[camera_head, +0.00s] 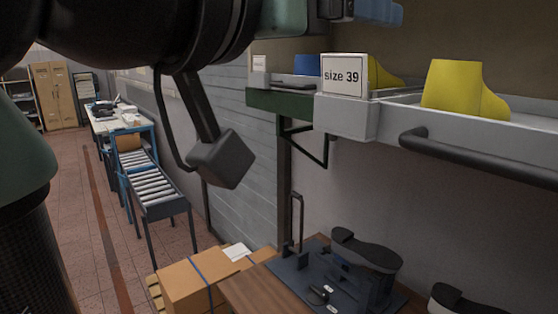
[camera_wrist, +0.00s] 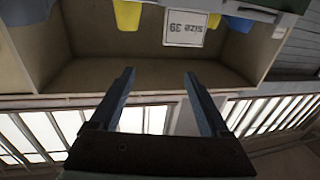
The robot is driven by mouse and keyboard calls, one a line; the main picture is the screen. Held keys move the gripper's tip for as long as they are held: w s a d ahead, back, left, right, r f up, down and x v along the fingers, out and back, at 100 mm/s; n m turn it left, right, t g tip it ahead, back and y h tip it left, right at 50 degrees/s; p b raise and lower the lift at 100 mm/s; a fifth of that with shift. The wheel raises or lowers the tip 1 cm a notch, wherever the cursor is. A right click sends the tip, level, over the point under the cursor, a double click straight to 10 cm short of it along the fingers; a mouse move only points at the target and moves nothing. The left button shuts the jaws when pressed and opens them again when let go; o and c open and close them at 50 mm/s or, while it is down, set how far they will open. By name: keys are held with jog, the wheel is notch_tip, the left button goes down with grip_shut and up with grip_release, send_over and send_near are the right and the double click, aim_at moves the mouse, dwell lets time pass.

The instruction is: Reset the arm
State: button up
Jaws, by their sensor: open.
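My gripper (camera_wrist: 157,85) shows in the wrist view with its two fingers apart and nothing between them. It points toward the inside of a beige shelf box or alcove (camera_wrist: 90,80). A yellow shoe last (camera_head: 455,90) stands on the grey shelf tray at the right. Another yellow last (camera_head: 382,74) stands partly hidden behind the "size 39" sign (camera_head: 343,76).
The grey tray (camera_head: 375,115) has a dark handle bar (camera_head: 470,160) jutting out in front. Below stands a wooden bench (camera_head: 255,297) with a dark shoe fixture (camera_head: 367,255). Cardboard boxes (camera_head: 190,283) and a roller conveyor (camera_head: 153,186) lie left; the aisle floor is clear.

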jog(key=s+a+f+n+t+y+b, duration=0.5)
jog(key=n+t+y, duration=0.3)
jog(key=t+y, duration=0.3)
jog(key=shift+s+f+t+y+b, duration=0.4)
jog(key=shift+s+f+t, duration=0.5)
jog(key=shift+t, duration=0.3)
